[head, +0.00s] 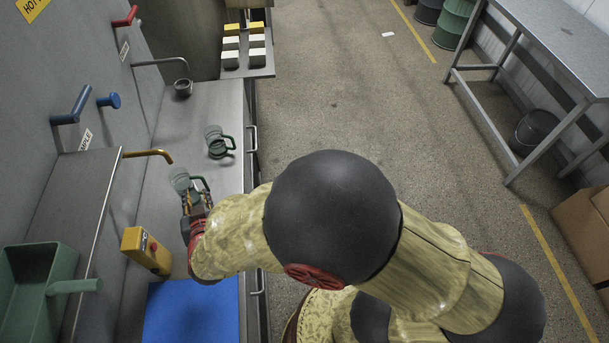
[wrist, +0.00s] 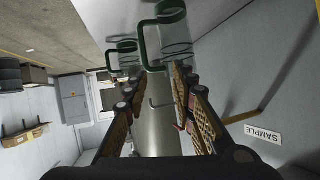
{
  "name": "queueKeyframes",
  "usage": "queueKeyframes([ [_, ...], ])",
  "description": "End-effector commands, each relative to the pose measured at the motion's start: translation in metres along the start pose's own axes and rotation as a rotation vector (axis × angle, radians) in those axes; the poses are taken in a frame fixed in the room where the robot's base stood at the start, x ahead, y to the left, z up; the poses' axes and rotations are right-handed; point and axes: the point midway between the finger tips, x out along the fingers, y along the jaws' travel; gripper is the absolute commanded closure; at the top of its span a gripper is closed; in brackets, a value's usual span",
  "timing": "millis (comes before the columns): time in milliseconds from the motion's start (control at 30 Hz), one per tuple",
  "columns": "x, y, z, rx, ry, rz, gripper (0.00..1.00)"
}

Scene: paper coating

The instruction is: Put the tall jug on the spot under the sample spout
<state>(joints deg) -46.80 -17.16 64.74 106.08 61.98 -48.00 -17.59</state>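Two clear jugs with green handles stand on the steel counter. The nearer jug (head: 179,180) is just beyond my gripper (head: 196,202). In the wrist view this jug (wrist: 173,28) is large at the top, its green handle in front of the gap between the fingertips. My gripper (wrist: 155,82) is open, its fingers apart; I see no grip on the handle. The other jug (head: 213,133) stands farther back; it also shows in the wrist view (wrist: 121,50). Which is taller is hard to tell. The brass sample spout (head: 150,154) sticks out from the wall, left of the jugs.
A steel spout (head: 165,61) has a dark cup (head: 183,88) under it. A yellow control box (head: 146,250), a blue mat (head: 190,315) and a green container (head: 38,285) lie nearer. The SAMPLE label (wrist: 262,133) shows on the wall. Yellow and white blocks (head: 243,45) stand at the back.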

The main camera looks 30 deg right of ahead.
Motion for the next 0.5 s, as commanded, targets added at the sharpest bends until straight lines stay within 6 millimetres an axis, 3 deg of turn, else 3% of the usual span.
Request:
queueKeyframes([
  [33, -0.001, -0.005, -0.029, 0.037, -0.024, -0.043, 0.74],
  [100, -0.008, -0.012, -0.062, 0.069, -0.076, -0.117, 0.74],
  [267, -0.047, -0.001, -0.127, 0.073, -0.191, -0.249, 0.74],
  [367, -0.083, 0.024, -0.155, 0.038, -0.261, -0.287, 0.74],
  [500, -0.143, 0.080, -0.172, -0.033, -0.364, -0.266, 0.74],
])
